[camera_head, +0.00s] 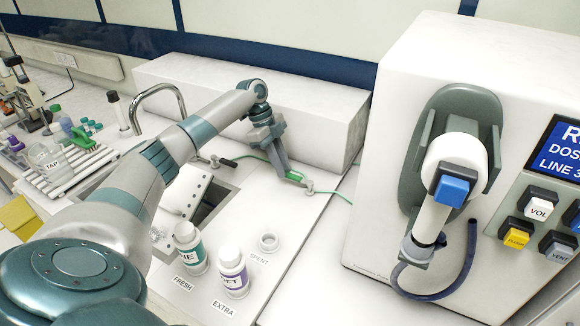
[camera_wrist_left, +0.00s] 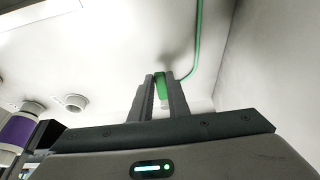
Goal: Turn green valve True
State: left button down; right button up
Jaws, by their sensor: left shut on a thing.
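The green valve (camera_head: 296,177) sits on the white bench top, right of the sink. A thin green tube (camera_head: 335,194) runs from it to the right. My left gripper (camera_head: 287,174) reaches down to the valve and is shut on its green part. The left wrist view shows the green part (camera_wrist_left: 161,86) between the two fingers (camera_wrist_left: 163,78), with the green tube (camera_wrist_left: 197,40) beside it. The fingers partly hide the valve, so its exact turn angle cannot be told. My right gripper is not in view.
Two labelled bottles, one with a green band (camera_head: 190,248) and one with a purple band (camera_head: 233,270), stand near an empty round holder (camera_head: 268,242). A large white dosing machine (camera_head: 410,90) stands at right. A white block (camera_head: 320,115) lies behind the valve. The sink (camera_head: 212,200) is left.

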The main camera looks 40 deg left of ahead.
pick_arm(q)
jog(key=shift+r, duration=0.1)
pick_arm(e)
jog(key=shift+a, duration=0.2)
pick_arm(q)
jog(key=c, duration=1.7)
grip_release()
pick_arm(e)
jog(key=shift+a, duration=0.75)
